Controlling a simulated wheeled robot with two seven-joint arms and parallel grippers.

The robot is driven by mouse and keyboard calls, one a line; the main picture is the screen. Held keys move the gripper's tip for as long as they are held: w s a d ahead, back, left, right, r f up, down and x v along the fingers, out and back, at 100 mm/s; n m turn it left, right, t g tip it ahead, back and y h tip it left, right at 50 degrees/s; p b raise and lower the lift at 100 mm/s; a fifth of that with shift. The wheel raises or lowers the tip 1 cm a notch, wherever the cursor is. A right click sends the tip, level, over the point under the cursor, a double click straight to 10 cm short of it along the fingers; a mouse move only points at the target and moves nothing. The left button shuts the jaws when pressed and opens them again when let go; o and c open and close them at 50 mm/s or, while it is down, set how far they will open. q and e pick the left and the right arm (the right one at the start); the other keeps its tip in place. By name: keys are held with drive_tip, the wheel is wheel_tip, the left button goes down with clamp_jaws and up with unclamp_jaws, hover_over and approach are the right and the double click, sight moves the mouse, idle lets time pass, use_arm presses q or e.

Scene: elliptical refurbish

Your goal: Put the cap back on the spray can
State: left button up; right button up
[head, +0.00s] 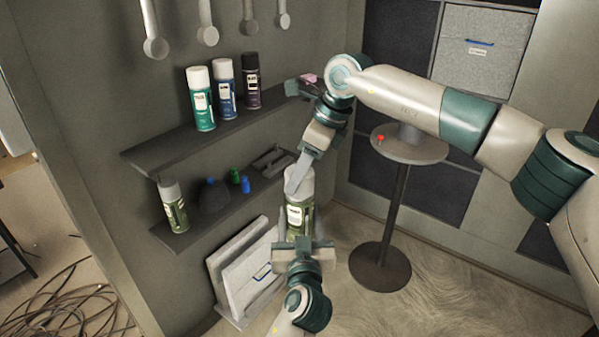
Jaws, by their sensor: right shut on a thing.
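The spray can (299,216) has a green and white label and stands roughly upright in mid-air, in front of the shelves. My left gripper (297,233) reaches up from the bottom of the head view, with its fingers on either side of the can's lower part. A pale grey cap (305,184) is at the top of the can. My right gripper (296,184) comes down from above and is shut on the cap, its finger hiding part of it. I cannot tell whether the cap is fully seated or just above the can.
An upper wall shelf (160,152) holds a green can (201,105), a blue can (224,90) and a black can (252,82). A lower shelf (215,222) holds another capped can (173,208) and small bottles. A round stand (425,152) is at right. Cables (65,305) lie at lower left.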

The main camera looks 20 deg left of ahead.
drive_tip(key=shift+f, duration=0.4)
idle(0.4)
drive_tip(key=o, duration=1.8)
drive_tip(key=shift+c, duration=0.2)
drive_tip(key=shift+r, duration=0.15)
drive_tip(key=shift+v, duration=3.4)
drive_tip(key=shift+d, duration=0.1)
